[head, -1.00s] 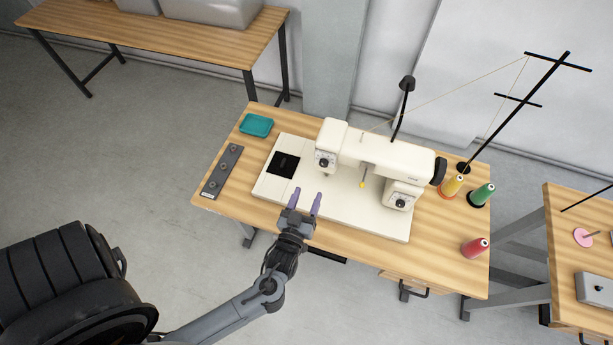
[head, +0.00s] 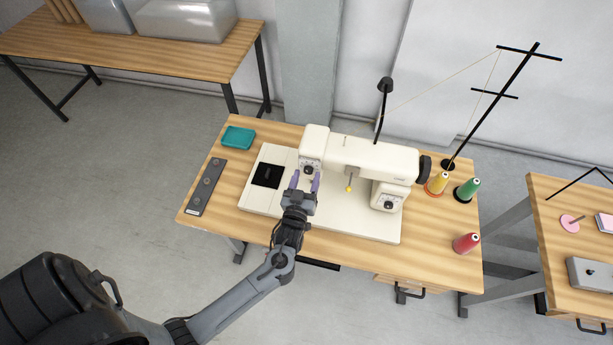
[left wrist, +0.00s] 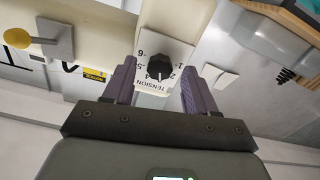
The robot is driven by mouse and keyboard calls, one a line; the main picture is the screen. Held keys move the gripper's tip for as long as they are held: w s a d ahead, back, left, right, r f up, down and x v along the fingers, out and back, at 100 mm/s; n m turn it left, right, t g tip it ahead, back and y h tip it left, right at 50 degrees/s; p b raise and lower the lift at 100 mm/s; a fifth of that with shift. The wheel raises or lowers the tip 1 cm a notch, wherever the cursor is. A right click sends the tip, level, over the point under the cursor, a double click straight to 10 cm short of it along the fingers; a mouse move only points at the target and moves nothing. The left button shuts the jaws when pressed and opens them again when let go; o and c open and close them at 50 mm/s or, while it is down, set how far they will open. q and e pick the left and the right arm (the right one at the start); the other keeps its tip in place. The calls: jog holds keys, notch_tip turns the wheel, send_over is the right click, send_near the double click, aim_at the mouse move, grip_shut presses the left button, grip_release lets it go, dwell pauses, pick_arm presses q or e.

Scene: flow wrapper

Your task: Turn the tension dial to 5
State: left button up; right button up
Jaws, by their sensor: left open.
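The tension dial (head: 311,168) is a black knob on the left end of the cream sewing machine (head: 365,155). In the left wrist view the dial (left wrist: 158,68) shows upside down, with the word TENSION and a number scale beside it. I cannot clearly tell which number its pointer marks. My left gripper (head: 305,177) is open, with purple fingers pointing at the machine head. In the left wrist view its fingers stand on either side of the dial, with gaps to the knob. My right gripper is not in view.
A second black dial (head: 389,203) sits on the machine's right pillar. A yellow-tipped lever (head: 349,187) hangs beneath the arm. A teal tray (head: 238,138) and a grey strip with knobs (head: 206,187) lie left.

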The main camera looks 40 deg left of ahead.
pick_arm(q)
jog(key=shift+w+a, duration=0.2)
jog(key=shift+w, duration=0.15)
jog(key=c, duration=1.1)
jog(key=shift+o, duration=0.2)
jog(key=shift+r, duration=0.1)
